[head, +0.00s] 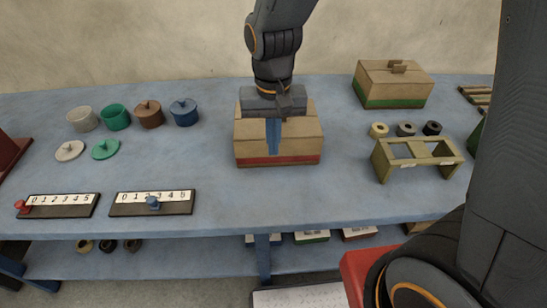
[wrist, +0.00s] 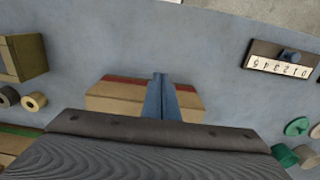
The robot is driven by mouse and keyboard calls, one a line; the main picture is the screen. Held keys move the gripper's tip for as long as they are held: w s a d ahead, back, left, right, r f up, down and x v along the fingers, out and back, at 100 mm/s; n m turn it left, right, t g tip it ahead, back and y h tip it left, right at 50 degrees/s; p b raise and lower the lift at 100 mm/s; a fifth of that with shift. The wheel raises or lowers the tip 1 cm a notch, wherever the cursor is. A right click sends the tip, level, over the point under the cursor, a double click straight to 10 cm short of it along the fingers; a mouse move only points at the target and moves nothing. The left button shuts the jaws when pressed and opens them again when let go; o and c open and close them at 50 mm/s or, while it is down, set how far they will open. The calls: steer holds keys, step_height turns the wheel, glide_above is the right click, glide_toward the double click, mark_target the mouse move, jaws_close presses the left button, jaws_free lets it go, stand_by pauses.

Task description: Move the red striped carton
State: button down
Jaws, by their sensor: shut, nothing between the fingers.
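The red striped carton (head: 251,147) is a tan box with a red band along its lower edge. It sits on the blue table near the middle in the head view. My gripper (head: 273,137) is over the carton, pointing down, its blue fingers together and empty. In the wrist view the carton (wrist: 112,96) lies beyond the blue fingers (wrist: 160,80), which cover its middle. My gripper body hides part of the carton's top, and I cannot tell whether the fingers touch it.
A green striped carton (head: 395,85) stands at the back right. An olive stand (head: 418,158) and several small rolls (head: 405,129) are at right. Several pots (head: 117,117), two lids and two numbered slider boards (head: 153,203) are at left. Bare table lies in front of the carton.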

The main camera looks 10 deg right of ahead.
mark_target(252, 153)
step_height(252, 153, down, 10)
steer(key=shift+s+d+r+p, duration=0.1)
steer(key=shift+r+p, duration=0.15)
steer(key=shift+p, duration=0.45)
steer(key=shift+w+p, duration=0.45)
steer(key=shift+w, duration=1.6)
